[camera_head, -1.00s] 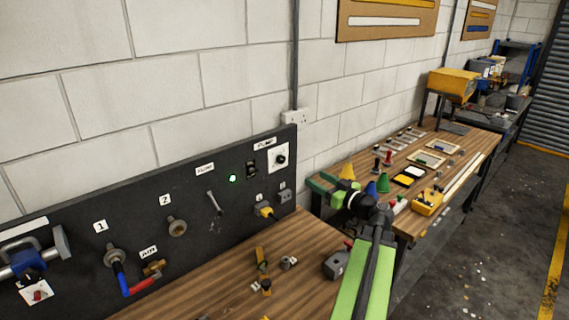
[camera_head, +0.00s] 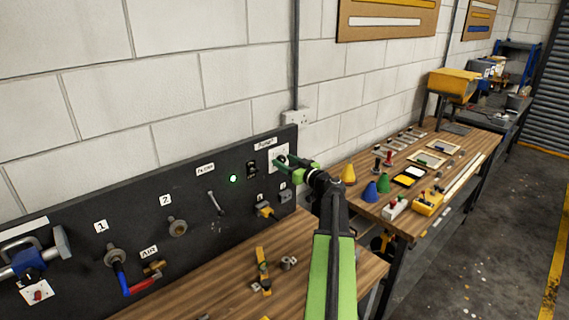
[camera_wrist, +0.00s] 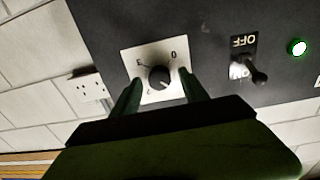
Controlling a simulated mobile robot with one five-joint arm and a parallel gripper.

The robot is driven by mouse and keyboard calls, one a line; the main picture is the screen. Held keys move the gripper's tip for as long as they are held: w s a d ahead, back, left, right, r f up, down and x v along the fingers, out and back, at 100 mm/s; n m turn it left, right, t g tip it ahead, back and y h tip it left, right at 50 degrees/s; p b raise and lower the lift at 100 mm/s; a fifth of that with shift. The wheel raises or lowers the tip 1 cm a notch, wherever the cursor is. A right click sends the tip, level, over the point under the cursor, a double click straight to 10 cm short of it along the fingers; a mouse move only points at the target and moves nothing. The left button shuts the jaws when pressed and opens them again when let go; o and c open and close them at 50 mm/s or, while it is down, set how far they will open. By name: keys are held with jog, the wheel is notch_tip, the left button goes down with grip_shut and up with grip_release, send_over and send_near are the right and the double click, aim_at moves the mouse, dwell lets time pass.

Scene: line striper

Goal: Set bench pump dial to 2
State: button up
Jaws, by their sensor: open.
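The pump dial is a dark round knob (camera_wrist: 160,77) on a white square plate (camera_wrist: 134,58) in the wrist view. Small marks ring the knob, but I cannot read them all or tell which one the knob points at. In the head view the plate (camera_head: 275,152) sits at the right end of the black panel under the PUMP label (camera_head: 265,144), and my gripper hides most of it. My gripper (camera_head: 284,162) is open in front of the dial. In the wrist view its green fingers stand on either side of the knob; I cannot tell whether they touch it.
A toggle switch (camera_wrist: 256,72) marked OFF and a lit green lamp (camera_wrist: 298,47) are beside the dial. A lever (camera_head: 214,203), plugs and valves are further along the panel. A wooden bench (camera_head: 230,275) with small parts lies below. A wall socket (camera_head: 296,117) is above right.

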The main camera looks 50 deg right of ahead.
grip_shut()
jog(key=shift+a+f, duration=0.1)
dwell(0.4)
jog(key=shift+m, duration=0.3)
